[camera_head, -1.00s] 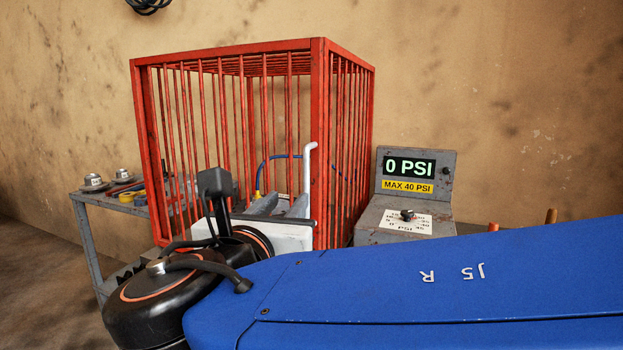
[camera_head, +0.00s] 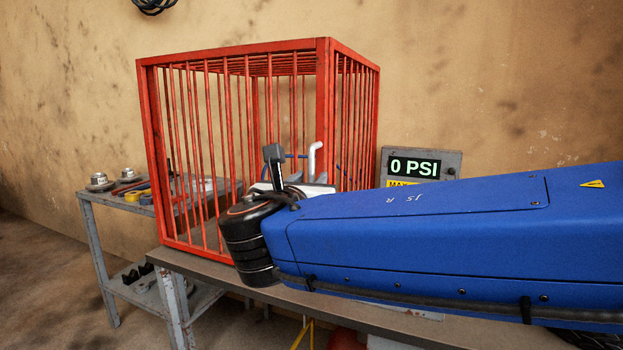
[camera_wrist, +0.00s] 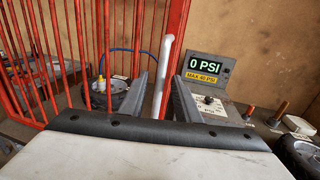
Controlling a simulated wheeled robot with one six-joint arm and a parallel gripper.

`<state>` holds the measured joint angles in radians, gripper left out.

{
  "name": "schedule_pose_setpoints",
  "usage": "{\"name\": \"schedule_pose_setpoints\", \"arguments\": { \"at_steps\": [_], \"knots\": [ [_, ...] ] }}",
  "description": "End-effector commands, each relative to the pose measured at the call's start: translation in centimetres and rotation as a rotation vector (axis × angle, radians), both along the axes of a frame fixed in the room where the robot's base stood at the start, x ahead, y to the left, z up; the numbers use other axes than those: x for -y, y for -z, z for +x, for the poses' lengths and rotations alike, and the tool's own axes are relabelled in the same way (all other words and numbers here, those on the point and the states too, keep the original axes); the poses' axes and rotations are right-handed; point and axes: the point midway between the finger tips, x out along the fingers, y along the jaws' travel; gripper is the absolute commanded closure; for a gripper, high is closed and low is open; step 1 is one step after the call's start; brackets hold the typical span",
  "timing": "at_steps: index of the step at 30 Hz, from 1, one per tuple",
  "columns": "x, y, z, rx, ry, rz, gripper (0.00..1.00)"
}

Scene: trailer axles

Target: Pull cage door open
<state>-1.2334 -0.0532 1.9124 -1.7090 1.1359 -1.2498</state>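The red barred cage (camera_head: 322,100) stands on a workbench, and its front barred side looks flush with the frame. A white, bent-top handle (camera_head: 314,160) stands upright near its front right corner. In the wrist view, the handle (camera_wrist: 163,75) shows between the two grey fingers of my gripper (camera_wrist: 164,95). The fingers are apart, with visible gaps beside the handle; I cannot tell whether either touches it. In the head view, my arm hides most of my gripper (camera_head: 300,178). A wheel with a blue hose (camera_wrist: 122,94) shows behind the bars.
A gauge box reading 0 PSI (camera_head: 416,164) stands right of the cage, partly behind my arm. A side table (camera_head: 92,198) with small parts is at the left. In the wrist view, another wheel (camera_wrist: 298,152) and upright pegs (camera_wrist: 280,110) are at the right.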

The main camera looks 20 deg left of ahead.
Motion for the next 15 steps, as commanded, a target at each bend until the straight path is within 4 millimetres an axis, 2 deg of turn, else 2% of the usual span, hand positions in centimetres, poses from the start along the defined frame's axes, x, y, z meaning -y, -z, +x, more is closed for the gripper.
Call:
{"name": "schedule_pose_setpoints", "arguments": {
  "at_steps": [6,15],
  "knots": [
    [-0.1,0.0,1.5,0.000,0.000,-0.001,0.70],
    [-0.2,0.0,1.7,0.000,-0.001,-0.001,0.70]
  ]
}}
